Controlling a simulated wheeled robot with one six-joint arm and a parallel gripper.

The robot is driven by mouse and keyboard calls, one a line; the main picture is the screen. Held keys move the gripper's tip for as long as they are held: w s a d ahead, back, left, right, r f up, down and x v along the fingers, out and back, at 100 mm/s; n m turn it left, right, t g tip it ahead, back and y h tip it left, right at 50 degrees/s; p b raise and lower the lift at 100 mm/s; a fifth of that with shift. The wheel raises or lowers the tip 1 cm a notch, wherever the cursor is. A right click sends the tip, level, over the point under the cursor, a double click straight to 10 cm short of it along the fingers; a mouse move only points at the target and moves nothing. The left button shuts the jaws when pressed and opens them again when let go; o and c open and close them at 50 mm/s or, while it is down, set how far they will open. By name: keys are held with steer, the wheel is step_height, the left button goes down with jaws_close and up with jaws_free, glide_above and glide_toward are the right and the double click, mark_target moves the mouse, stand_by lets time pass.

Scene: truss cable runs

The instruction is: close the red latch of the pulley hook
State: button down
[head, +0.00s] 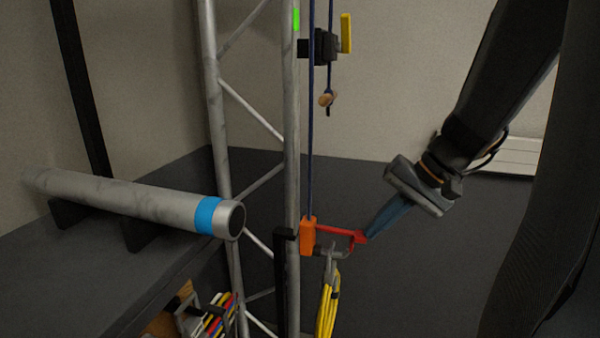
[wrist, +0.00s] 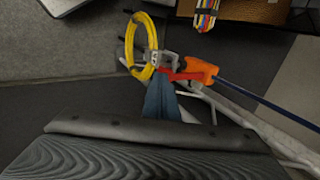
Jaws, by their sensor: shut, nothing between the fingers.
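The pulley hook has an orange body (head: 308,236) hanging on a dark blue rope beside the truss. Its red latch (head: 338,231) reaches from the top of the body to the right, above the grey hook (head: 332,252). My gripper (head: 368,237) is shut and empty, with its blue fingertips at the latch's right end, touching or very close. In the wrist view the fingertips (wrist: 160,88) lie against or just beside the red latch (wrist: 184,74), with the orange body (wrist: 193,72) to the right. The fingertips partly hide the hook there.
A yellow cable coil (head: 327,305) hangs from the hook. The metal truss (head: 292,130) stands just left of it. A grey tube with a blue band (head: 130,203) lies on a dark bench at left. A black clamp with a yellow lever (head: 325,45) is above. Floor to the right is clear.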

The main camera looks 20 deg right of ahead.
steer(key=shift+s+f, duration=0.2)
steer(key=shift+f, duration=0.25)
steer(key=shift+a, duration=0.5)
steer(key=shift+w, duration=0.1)
step_height(320, 180, up, 5)
steer(key=p, duration=0.4)
steer(key=s+d+r+b, duration=0.2)
steer(key=s+d, duration=0.3)
steer(key=d, duration=0.4)
steer(key=shift+r+b, duration=0.4)
steer(key=shift+b, duration=0.05)
steer(key=shift+s, duration=0.1)
